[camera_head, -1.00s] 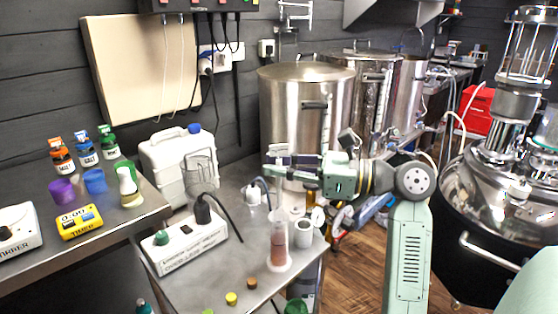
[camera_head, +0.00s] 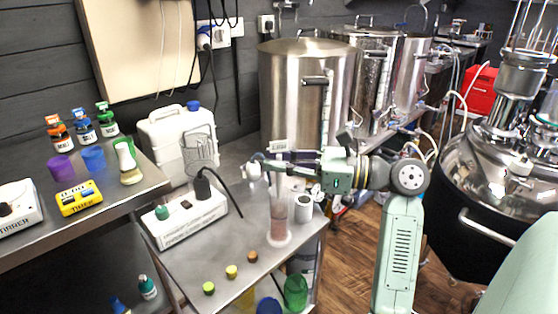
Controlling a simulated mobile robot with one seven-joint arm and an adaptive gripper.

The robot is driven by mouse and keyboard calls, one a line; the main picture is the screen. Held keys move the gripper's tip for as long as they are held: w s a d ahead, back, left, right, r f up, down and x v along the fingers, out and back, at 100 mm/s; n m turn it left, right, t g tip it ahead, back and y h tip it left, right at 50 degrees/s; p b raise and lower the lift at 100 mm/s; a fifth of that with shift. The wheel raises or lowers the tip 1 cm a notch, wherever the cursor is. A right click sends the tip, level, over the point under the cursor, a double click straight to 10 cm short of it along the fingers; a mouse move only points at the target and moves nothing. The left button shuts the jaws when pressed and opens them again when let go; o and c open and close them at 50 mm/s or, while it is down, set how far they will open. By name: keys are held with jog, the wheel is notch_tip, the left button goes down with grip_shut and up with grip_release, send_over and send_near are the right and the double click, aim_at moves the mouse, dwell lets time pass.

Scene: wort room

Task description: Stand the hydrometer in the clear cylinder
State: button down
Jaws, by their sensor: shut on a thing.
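The clear cylinder (camera_head: 278,224) stands upright on the steel bench, with reddish-brown liquid in its lower part. My gripper (camera_head: 270,162) is shut, directly above the cylinder in this view. The hydrometer (camera_head: 279,146) seems to be held between its fingers; a small pale marked piece shows above them. The rest of it is hidden by the fingers or too thin to make out. I cannot tell whether its lower end is inside the cylinder's mouth.
A white cup (camera_head: 303,208) stands close right of the cylinder. Small coloured caps (camera_head: 231,271) lie in front. A tall steel vessel (camera_head: 300,95) stands behind.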

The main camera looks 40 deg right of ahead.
jog(key=c, duration=1.6)
grip_release()
jog(key=shift+c, duration=0.2)
jog(key=v, duration=1.2)
